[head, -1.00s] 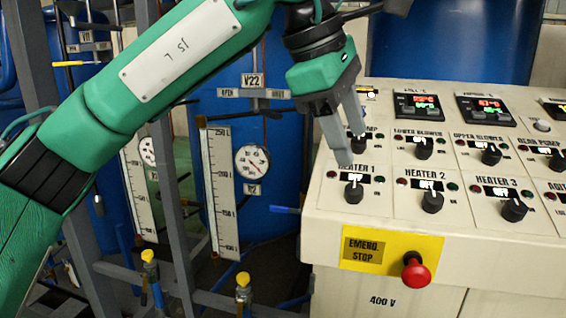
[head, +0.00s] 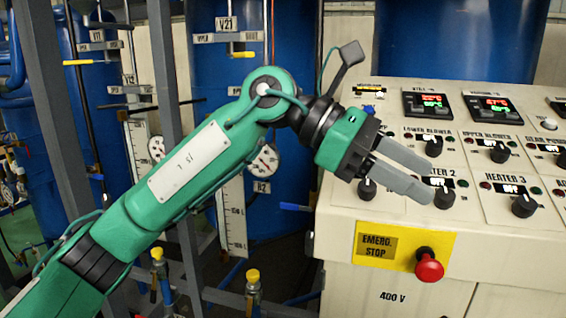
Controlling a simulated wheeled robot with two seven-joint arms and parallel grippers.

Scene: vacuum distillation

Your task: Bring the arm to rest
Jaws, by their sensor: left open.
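My left arm comes in from the lower left in the head view. Its green and black left gripper (head: 424,174) is open and empty, with two grey fingers pointing right and slightly down. The fingers are in front of the left part of the control panel (head: 338,222) and cover parts of its labels and knobs. I cannot tell whether they touch the panel. The heater 2 knob (head: 444,197) shows just beyond the lower fingertip. My right gripper is not in the view.
The panel carries several black knobs, two lit displays (head: 427,104) and a red emergency stop button (head: 429,266). Blue tanks (head: 460,40), gauges and a grey frame post (head: 163,120) stand behind and left. Yellow-capped valves (head: 252,276) are at the lower left.

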